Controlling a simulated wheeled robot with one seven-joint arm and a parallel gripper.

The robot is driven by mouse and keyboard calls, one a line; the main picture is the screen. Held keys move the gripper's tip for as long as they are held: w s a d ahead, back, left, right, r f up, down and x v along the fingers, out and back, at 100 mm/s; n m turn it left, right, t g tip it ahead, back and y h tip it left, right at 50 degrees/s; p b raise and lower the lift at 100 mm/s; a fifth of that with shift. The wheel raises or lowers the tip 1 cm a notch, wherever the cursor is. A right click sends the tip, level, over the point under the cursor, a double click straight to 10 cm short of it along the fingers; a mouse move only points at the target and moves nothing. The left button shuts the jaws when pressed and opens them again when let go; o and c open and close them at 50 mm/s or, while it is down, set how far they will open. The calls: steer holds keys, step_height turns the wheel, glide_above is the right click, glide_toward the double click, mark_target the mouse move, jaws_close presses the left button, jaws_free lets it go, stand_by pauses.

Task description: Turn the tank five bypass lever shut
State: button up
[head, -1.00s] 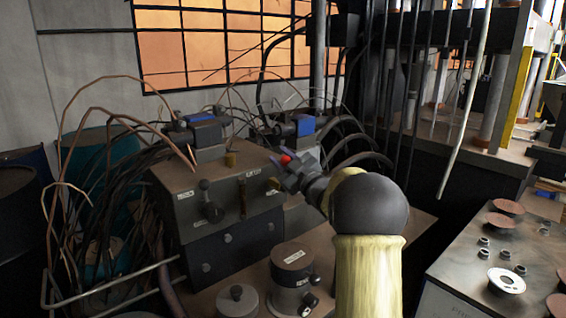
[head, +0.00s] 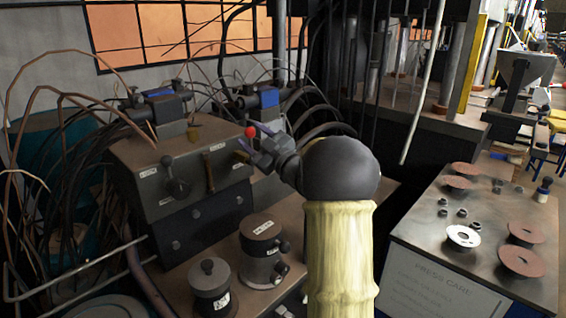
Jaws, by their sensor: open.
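A grey-brown valve block (head: 185,160) stands on a bench left of centre. Its front carries a black lever with a round hub (head: 172,180) and a brass-coloured upright lever (head: 209,172), with small white labels too small to read. A red ball knob (head: 251,131) shows at the block's right end. My gripper (head: 253,138) is open there, its fingers pointing left, close around or beside the knob; I cannot tell whether it touches. What is below the knob is hidden by my gripper. I cannot tell from the labels which lever is tank five's bypass.
Two canisters, one larger (head: 262,250) and one smaller (head: 210,290), stand in front of the block. Cables and hoses crowd the left and back. A press cart (head: 400,235) with discs and nuts stands at right.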

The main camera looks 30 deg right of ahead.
steer(key=b+v, duration=0.1)
steer(key=v, duration=1.2)
steer(key=shift+s, duration=0.3)
steer(key=shift+f, duration=0.1)
steer(key=shift+w+a+f, duration=0.1)
steer(key=shift+w, duration=0.05)
